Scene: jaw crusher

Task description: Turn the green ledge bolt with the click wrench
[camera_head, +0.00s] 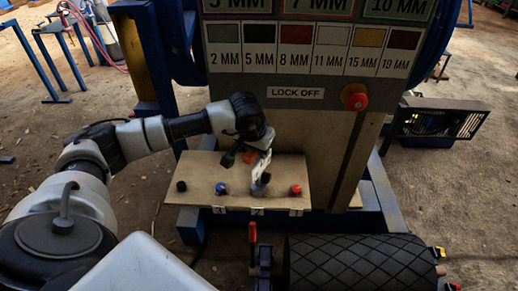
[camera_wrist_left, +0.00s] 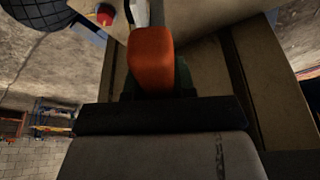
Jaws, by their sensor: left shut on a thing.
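My left gripper (camera_head: 252,147) is over the ledge (camera_head: 205,168) in the head view, shut on the click wrench. The wrench has an orange handle (camera_wrist_left: 152,58), filling the middle of the left wrist view. Its pale shaft (camera_head: 262,165) slants down to the ledge between the blue bolt (camera_head: 221,188) and the red bolt (camera_head: 295,190). No green bolt head can be made out; the grey wrench end covers that spot. I cannot tell whether the wrench is seated on a bolt. My right gripper is not in view.
A black bolt (camera_head: 181,186) is at the ledge's left end. Behind the ledge stands a panel with size labels (camera_head: 300,60), a LOCK OFF sign (camera_head: 296,92) and a red knob (camera_head: 355,97). A black ribbed roller (camera_head: 360,262) lies in front.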

